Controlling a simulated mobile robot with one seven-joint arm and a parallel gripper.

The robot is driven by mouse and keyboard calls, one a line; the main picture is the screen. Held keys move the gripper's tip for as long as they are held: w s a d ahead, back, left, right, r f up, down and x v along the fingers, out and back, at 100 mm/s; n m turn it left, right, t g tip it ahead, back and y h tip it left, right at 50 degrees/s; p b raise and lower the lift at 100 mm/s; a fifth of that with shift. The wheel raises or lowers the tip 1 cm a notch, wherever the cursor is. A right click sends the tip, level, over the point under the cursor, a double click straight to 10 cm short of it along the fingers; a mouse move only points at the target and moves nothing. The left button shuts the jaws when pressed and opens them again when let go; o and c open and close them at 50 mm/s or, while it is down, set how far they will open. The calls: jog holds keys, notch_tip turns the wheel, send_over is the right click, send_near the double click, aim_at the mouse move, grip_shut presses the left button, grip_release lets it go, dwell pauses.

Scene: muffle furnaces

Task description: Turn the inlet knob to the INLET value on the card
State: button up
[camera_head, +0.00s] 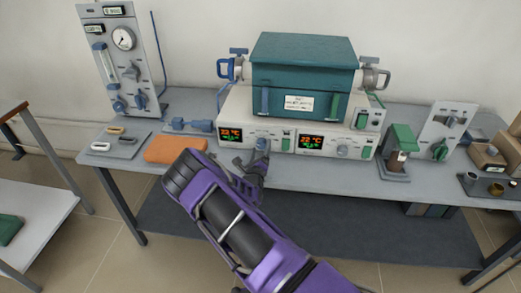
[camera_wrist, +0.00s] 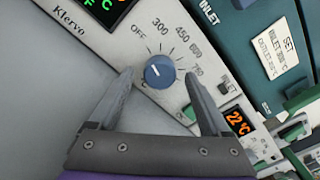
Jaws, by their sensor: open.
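The blue inlet knob (camera_wrist: 160,71) sits on the pale control panel in the wrist view, inside a dial marked OFF, 300, 450 and higher values. Its white mark points to the upper left, towards the OFF and 300 side; the exact setting is unclear. My gripper (camera_wrist: 159,77) is open, with one finger on each side of the knob and visible gaps to it. In the head view my gripper (camera_head: 249,170) is at the furnace front, by the knob (camera_head: 262,144). The white card (camera_wrist: 282,48) reads SET with an INLET line; its numbers are too small to read surely.
The teal furnace (camera_head: 302,72) stands above the panel, with two orange-green displays (camera_head: 231,135) below it. An orange cloth (camera_head: 176,149) lies left of my gripper. A gauge panel (camera_head: 124,60) stands back left. A green-topped device (camera_head: 400,150) stands at right.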

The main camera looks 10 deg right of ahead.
jog(key=shift+w, duration=0.2)
grip_shut()
dwell(0.3)
jog(key=shift+m+p, duration=0.55)
jog(key=shift+m, duration=2.25)
grip_release()
